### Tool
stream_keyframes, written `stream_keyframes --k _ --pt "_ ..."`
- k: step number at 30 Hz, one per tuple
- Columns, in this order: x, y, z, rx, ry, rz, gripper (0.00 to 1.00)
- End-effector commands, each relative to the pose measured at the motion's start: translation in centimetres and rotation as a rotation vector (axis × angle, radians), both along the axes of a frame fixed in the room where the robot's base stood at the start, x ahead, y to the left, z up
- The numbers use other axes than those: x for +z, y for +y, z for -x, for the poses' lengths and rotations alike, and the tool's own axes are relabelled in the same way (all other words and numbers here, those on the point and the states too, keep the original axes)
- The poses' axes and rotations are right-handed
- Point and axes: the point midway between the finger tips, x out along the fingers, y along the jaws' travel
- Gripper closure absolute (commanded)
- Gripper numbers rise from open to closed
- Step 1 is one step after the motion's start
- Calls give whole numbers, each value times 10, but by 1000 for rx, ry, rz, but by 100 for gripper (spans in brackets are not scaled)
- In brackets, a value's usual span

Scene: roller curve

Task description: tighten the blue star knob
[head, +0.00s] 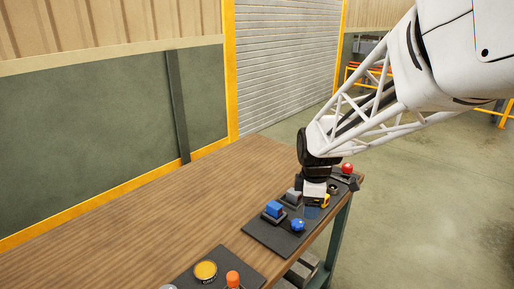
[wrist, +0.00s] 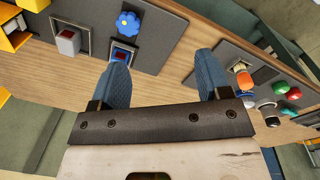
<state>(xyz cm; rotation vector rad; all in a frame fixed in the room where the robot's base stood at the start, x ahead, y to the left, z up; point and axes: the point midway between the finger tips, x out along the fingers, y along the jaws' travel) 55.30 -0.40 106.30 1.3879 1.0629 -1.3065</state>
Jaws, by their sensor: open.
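The blue star knob (head: 297,225) sits on a dark panel (head: 262,238) near the table's front edge. In the wrist view the knob (wrist: 129,23) shows whole at the top, left of centre, beyond the left fingertip. My gripper (wrist: 162,60) is open, with its two blue-grey fingers wide apart and nothing between them. The knob is outside the gap between the fingers. In the head view my gripper (head: 314,209) hangs just right of the knob and partly hides the controls behind it.
A blue rocker switch (wrist: 123,56) lies close to the left fingertip in the wrist view. A grey switch (wrist: 68,41) is left of it. Another panel with several coloured buttons (wrist: 268,103) is at right. The wooden table (head: 150,225) is bare on its wall side.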

Motion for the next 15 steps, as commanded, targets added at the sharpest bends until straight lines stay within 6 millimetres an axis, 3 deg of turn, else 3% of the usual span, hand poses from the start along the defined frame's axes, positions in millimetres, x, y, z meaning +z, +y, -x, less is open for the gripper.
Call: stream_keyframes --k 9,15 --pt "-45 0 -56 343 44 13 29" --pt "-64 0 -76 476 59 13 29"
